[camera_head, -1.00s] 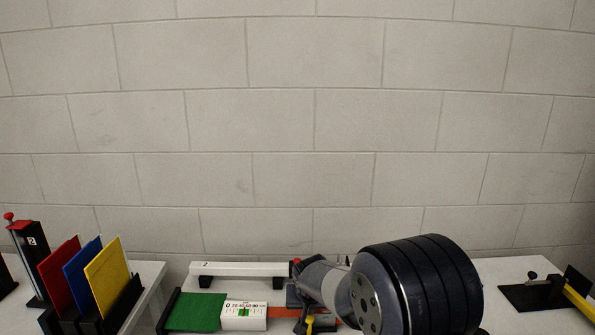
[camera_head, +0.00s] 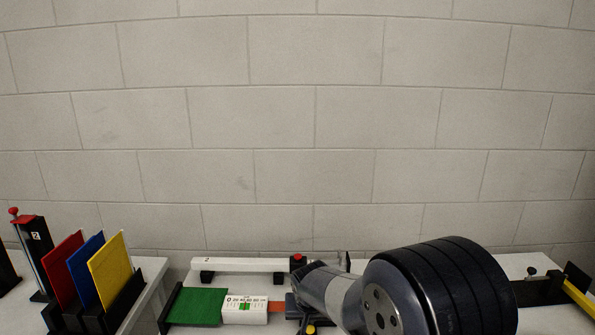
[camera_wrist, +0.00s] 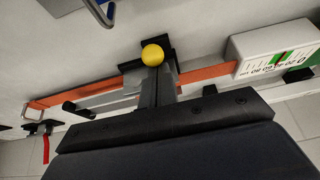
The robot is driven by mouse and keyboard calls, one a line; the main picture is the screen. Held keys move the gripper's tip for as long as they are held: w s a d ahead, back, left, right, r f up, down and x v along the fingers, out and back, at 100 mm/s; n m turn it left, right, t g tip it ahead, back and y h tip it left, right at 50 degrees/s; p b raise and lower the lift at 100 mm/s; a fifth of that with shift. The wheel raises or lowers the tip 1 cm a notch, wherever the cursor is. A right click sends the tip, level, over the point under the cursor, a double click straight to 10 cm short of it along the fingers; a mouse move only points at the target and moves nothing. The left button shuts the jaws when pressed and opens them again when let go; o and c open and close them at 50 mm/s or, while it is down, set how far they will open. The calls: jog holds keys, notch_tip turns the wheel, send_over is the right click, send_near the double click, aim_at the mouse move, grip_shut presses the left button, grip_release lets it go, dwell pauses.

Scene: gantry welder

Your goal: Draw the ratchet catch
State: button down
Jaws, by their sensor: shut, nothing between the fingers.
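A round yellow knob (camera_wrist: 153,55) sits by a black block over an orange strap (camera_wrist: 205,73) in the wrist view. It looks like the catch's knob, but I cannot be sure. The knob (camera_head: 310,329) shows at the bottom edge of the head view, below my arm. My gripper (camera_wrist: 157,82) is shut and empty, its dark fingers pointing at the knob. The tips overlap the knob's lower edge in the picture; I cannot tell whether they touch it. The catch's lower parts are hidden behind my fingers.
A white scale box (camera_head: 245,310) and a green pad (camera_head: 197,306) lie left of my arm. A white rail (camera_head: 238,265) runs behind. Red, blue and yellow panels (camera_head: 110,270) stand at left. A metal hook (camera_wrist: 101,14) is near the wrist view's top edge.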

jog(key=shift+w+r+p, duration=0.1)
jog(key=shift+r+p, duration=0.35)
jog(key=shift+r, duration=0.4)
jog(key=r+p, duration=0.1)
jog(key=r, duration=0.1)
jog(key=w+r+p, duration=0.1)
jog(key=r, duration=0.1)
jog(key=shift+w+r+p, duration=0.1)
jog(key=shift+w+p, duration=0.1)
jog(key=shift+p, duration=0.15)
jog(key=shift+s+f+b, duration=0.15)
jog(key=shift+f+b, duration=0.8)
jog(key=shift+f, duration=0.55)
jog(key=shift+s+f+b, duration=0.1)
jog(key=shift+f+b, duration=0.8)
jog(key=shift+f, duration=0.55)
jog(key=shift+w+f, duration=0.1)
jog(key=shift+w, duration=0.05)
